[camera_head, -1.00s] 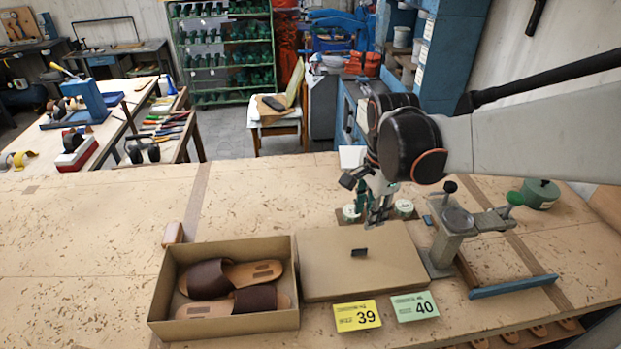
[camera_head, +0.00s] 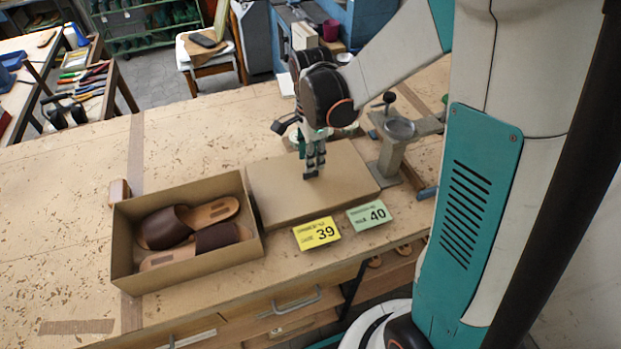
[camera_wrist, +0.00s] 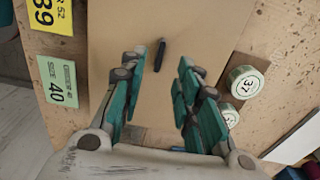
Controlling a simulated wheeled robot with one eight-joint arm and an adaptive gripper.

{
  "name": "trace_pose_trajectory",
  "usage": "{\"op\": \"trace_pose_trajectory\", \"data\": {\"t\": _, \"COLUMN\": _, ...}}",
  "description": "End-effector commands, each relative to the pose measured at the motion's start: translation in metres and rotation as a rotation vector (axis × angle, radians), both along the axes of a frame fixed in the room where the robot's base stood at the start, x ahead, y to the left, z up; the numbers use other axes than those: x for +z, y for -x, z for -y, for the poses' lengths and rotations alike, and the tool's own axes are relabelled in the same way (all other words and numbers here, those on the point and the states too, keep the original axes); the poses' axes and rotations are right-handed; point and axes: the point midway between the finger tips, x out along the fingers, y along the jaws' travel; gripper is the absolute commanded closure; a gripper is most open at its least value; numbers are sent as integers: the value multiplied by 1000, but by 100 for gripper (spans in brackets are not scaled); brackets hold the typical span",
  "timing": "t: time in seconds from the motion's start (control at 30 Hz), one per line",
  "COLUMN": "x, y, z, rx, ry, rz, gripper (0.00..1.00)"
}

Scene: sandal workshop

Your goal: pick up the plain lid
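The plain lid (camera_head: 270,195) is a flat tan cardboard lid lying on the bench, right of the open box. It fills the middle of the wrist view (camera_wrist: 215,35). A small dark handle (camera_wrist: 160,55) stands up from its top. My gripper (camera_head: 312,172) points down over the lid, its fingertips at the handle. In the wrist view my gripper (camera_wrist: 163,64) is open, with the handle in line with the gap between the fingers and apart from both. In the head view the fingers mostly hide the handle.
The open cardboard box (camera_head: 125,245) holds a pair of brown sandals (camera_head: 190,225). A yellow 39 card (camera_head: 316,233) and a green 40 card (camera_head: 369,215) lie in front of the lid. A metal stand (camera_head: 392,150) is close on the right. Round tins (camera_wrist: 246,82) sit beside the lid.

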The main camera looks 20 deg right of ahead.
Motion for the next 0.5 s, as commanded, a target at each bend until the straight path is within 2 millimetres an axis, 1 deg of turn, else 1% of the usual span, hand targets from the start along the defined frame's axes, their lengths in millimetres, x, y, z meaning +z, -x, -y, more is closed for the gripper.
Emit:
{"op": "trace_pose_trajectory", "data": {"t": 0.2, "x": -33, "y": 1, "z": -2, "rx": 0, "ry": 0, "rz": 0, "gripper": 70}}
{"op": "trace_pose_trajectory", "data": {"t": 0.3, "x": -43, "y": 1, "z": -1, "rx": 0, "ry": 0, "rz": 0, "gripper": 70}}
{"op": "trace_pose_trajectory", "data": {"t": 0.4, "x": -48, "y": 1, "z": -1, "rx": 0, "ry": 0, "rz": 0, "gripper": 70}}
{"op": "trace_pose_trajectory", "data": {"t": 0.5, "x": -48, "y": 1, "z": -1, "rx": 0, "ry": 0, "rz": 0, "gripper": 70}}
